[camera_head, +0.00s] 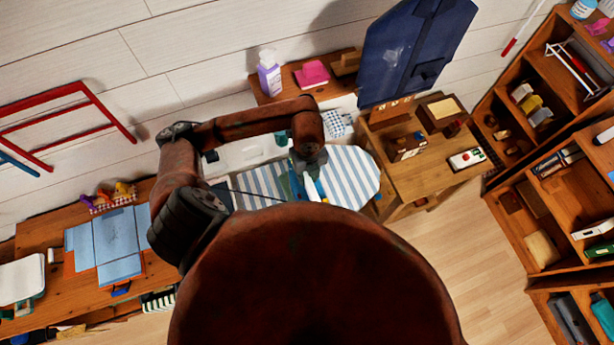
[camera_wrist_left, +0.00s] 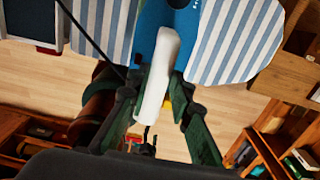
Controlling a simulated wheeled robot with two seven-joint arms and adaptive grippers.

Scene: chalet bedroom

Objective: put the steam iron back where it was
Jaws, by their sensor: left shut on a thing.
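The steam iron has a blue body (camera_wrist_left: 182,22) and a white handle (camera_wrist_left: 155,92) in the left wrist view. In the head view, its white handle (camera_head: 309,186) shows just below my left gripper (camera_head: 312,172). The fingers of my left gripper (camera_wrist_left: 158,82) are on both sides of the handle, shut on it. The iron is over the blue-and-white striped ironing board (camera_head: 352,172), which also shows in the left wrist view (camera_wrist_left: 232,42). I cannot tell whether its sole touches the cloth. My arm hides part of the board. My right gripper is not in view.
A dark cord (camera_wrist_left: 82,32) crosses the left wrist view. A wooden table (camera_head: 430,180) with small boxes stands right of the board. A wall shelf (camera_head: 325,92) holds a purple bottle (camera_head: 269,75). Bookshelves (camera_head: 520,200) line the right. A desk (camera_head: 45,235) is at left.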

